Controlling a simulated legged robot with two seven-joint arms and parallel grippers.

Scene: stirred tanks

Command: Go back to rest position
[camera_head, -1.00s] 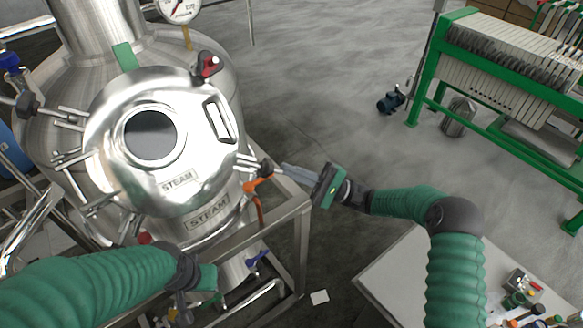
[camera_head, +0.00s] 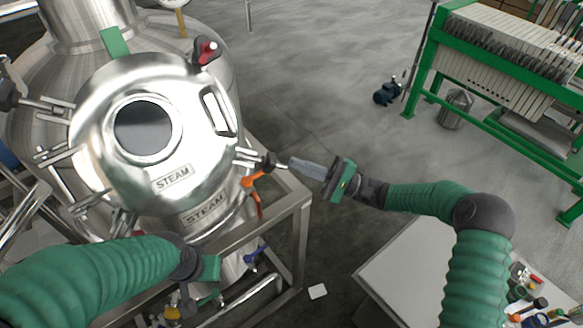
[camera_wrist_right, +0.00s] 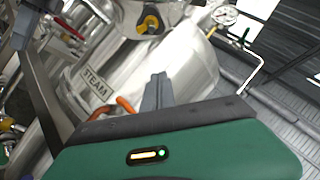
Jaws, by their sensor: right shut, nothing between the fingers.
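My right gripper (camera_head: 296,165) is shut and empty, pointing left at the side of the steel tank (camera_head: 205,75). Its tips are close to the dark knob of a lid clamp (camera_head: 266,162), with a small gap. In the right wrist view its closed fingers (camera_wrist_right: 155,92) stand in front of the tank wall. My left gripper (camera_head: 207,282) is at the lower left by the tank's base, partly hidden behind its own arm; its fingers are not clear.
The tank's round lid (camera_head: 95,130) has a red-handled fitting (camera_head: 207,50) and an orange handle (camera_head: 257,181) nearby. A steel frame (camera_head: 290,215) stands below my right gripper. A white table (camera_head: 400,285) is at the lower right. A green-framed press (camera_head: 480,75) stands at the back right.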

